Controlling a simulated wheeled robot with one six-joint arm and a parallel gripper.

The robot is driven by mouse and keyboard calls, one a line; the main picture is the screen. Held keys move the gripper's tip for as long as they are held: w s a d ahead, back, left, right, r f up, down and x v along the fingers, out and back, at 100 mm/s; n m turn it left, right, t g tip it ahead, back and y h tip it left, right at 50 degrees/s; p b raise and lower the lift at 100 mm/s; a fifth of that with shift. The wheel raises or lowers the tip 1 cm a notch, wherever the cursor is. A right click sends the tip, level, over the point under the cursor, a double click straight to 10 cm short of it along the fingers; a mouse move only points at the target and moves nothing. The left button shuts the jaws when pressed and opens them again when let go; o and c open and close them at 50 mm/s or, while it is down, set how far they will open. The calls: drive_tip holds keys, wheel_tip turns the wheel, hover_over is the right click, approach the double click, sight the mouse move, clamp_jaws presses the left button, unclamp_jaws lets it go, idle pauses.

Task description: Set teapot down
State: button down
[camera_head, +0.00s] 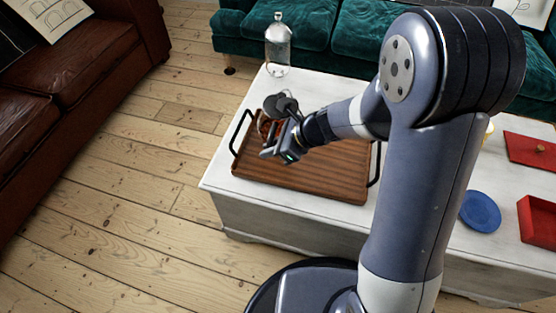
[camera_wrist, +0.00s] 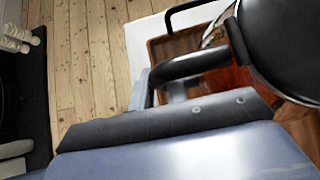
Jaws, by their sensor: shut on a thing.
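The teapot (camera_head: 264,127) is reddish brown and shows only in part at the left end of the wooden tray (camera_head: 320,175), behind my gripper (camera_head: 280,146). In the wrist view its reddish body (camera_wrist: 228,79) is at the right, with a black handle (camera_wrist: 195,64) and a large dark rounded part overlapping it. My gripper is shut on the teapot, at its black handle. The teapot is over or on the tray's left part; I cannot tell whether its base touches the tray. My wrist hides much of it.
The tray lies on a white table (camera_head: 225,180) and has black end handles. A glass bottle (camera_head: 278,50) stands behind it. A blue plate (camera_head: 480,212), a red box (camera_head: 538,222) and a red mat (camera_head: 530,150) are at the right. The tray's middle is clear.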

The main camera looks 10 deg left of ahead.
drive_tip(key=shift+f+b, duration=1.2)
drive_tip(key=shift+f, duration=1.95)
drive_tip(key=shift+f, duration=0.15)
drive_tip(key=c, duration=1.4)
unclamp_jaws()
drive_tip(key=shift+d+r, duration=0.15)
drive_tip(key=shift+r, duration=0.25)
drive_tip(key=p+v, duration=0.4)
drive_tip(key=v, duration=0.7)
drive_tip(key=shift+s+d+r, duration=0.1)
drive_tip(key=shift+d+r, duration=0.05)
drive_tip(key=shift+d, duration=0.05)
